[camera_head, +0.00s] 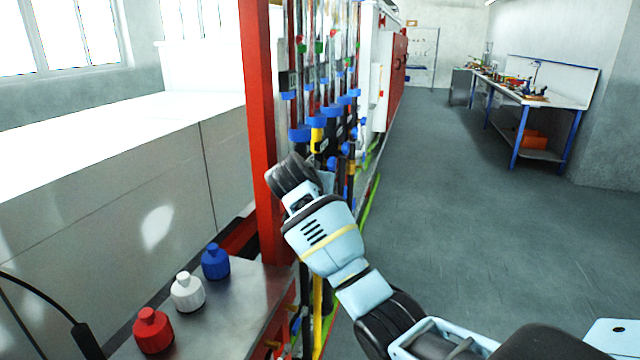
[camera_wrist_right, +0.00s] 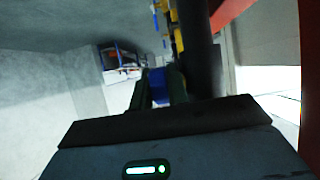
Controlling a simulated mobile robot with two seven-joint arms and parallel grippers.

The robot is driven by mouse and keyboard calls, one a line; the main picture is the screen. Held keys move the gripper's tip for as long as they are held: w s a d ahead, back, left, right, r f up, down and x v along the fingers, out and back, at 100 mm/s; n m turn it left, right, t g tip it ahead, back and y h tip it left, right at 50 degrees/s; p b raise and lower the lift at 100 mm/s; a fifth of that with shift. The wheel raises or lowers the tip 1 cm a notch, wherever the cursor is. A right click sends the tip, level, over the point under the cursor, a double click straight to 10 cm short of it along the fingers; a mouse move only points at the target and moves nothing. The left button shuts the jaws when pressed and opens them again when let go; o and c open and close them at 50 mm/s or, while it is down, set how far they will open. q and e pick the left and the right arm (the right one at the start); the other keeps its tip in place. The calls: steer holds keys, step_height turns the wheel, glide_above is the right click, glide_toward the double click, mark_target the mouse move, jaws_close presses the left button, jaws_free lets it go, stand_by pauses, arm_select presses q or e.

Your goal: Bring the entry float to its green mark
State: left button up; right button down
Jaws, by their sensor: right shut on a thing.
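A row of upright clear flow tubes (camera_head: 309,72) with blue end fittings (camera_head: 299,135) stands behind a red post in the head view. Small green marks (camera_head: 301,47) and red marks show on the tubes. The entry float cannot be told apart at this size. My right gripper (camera_wrist_right: 158,88) is shut on a blue knob (camera_wrist_right: 157,84), seen between its dark fingers in the right wrist view. In the head view my right wrist is at the lower part of the tube row and hides the fingertips and the knob. My left gripper is not in view.
A red post (camera_head: 259,120) stands close left of the tubes. Red (camera_head: 153,330), white (camera_head: 187,292) and blue (camera_head: 215,261) bottles stand on a metal ledge (camera_head: 235,315). A workbench (camera_head: 540,98) is at the far right. The grey floor (camera_head: 470,190) between is clear.

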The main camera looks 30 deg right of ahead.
steer(key=shift+g+y, duration=0.8)
steer(key=shift+y, duration=0.1)
steer(key=c, duration=1.6)
jaws_free()
steer(key=shift+c, duration=0.2)
steer(key=v, duration=0.8)
steer(key=shift+w, duration=0.1)
